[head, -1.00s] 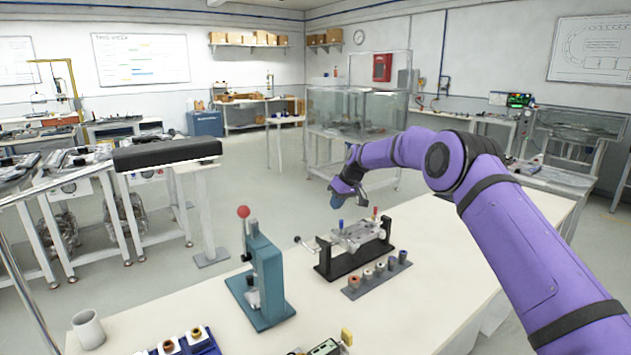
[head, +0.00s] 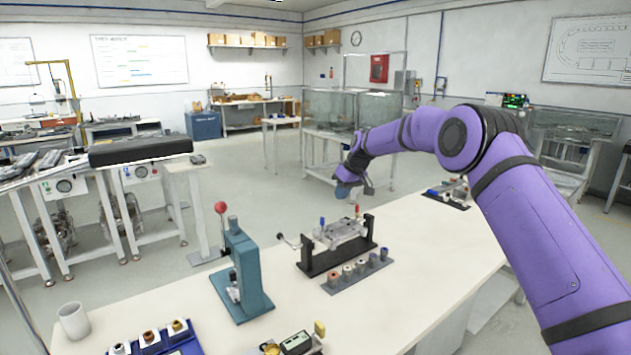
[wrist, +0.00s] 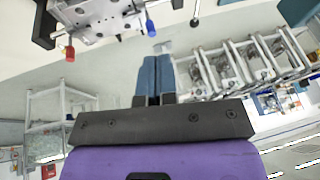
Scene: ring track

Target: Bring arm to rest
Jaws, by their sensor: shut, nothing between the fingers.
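My purple arm reaches in from the right over the workbench (head: 405,275) in the head view. My gripper (head: 343,192) hangs past the far edge of the bench, behind and above the black fixture (head: 338,258) with its metal plate. In the wrist view my gripper (wrist: 155,62) has its two blue fingers together, with nothing between them. The fixture's metal plate with red and blue knobs (wrist: 100,18) shows at the top left of the wrist view, apart from the fingers.
A teal press (head: 242,270) with a red ball handle stands left of the fixture. A rack of bushings (head: 357,270) lies in front of it. A cup (head: 73,321) and a blue tray (head: 155,343) are at the front left. Open floor (head: 240,165) lies beyond the bench.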

